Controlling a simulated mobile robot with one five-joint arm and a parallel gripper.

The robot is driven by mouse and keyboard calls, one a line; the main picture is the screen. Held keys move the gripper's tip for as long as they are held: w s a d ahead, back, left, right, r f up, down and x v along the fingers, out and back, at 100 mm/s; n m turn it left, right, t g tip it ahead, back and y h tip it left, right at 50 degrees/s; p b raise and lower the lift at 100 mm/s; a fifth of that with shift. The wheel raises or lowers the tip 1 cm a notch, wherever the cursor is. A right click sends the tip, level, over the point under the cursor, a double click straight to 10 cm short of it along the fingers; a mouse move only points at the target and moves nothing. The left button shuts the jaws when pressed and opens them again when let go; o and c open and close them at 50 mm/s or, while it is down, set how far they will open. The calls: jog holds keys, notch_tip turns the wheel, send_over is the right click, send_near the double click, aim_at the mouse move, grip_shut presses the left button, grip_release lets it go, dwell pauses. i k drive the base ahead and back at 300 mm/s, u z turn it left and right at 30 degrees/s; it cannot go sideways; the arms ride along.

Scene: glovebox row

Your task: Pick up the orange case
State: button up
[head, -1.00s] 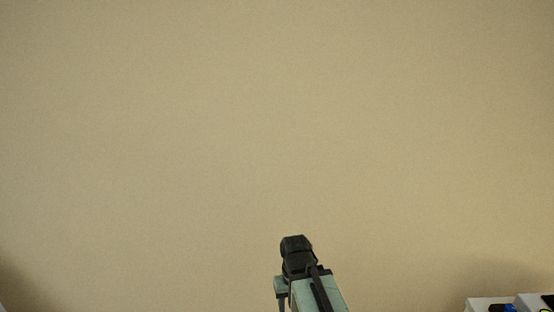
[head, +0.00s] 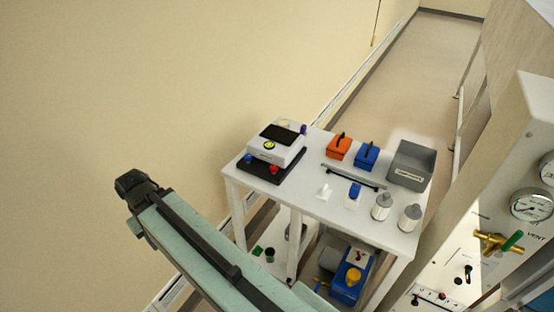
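The orange case (head: 339,147) is a small box with a dark handle on top. It stands on the white table (head: 318,208), towards the back, just left of a similar blue case (head: 367,155). My arm reaches up from the bottom of the head view, left of the table. Its dark end is at the upper left, against the wall and well apart from the orange case. My gripper's fingers cannot be made out, so I cannot tell whether it is open or shut.
A white device (head: 275,150) on a dark base stands at the table's left. A grey bin (head: 411,165), a dark rail and several small bottles stand right and front. A panel with gauges (head: 530,204) is at right. Open floor (head: 405,85) lies behind.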

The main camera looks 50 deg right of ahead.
aim_at(338, 148)
jog(key=z, duration=1.2)
jog(key=k, duration=0.5)
jog(key=z, duration=0.1)
jog(key=i, duration=0.5)
jog(key=u, duration=0.1)
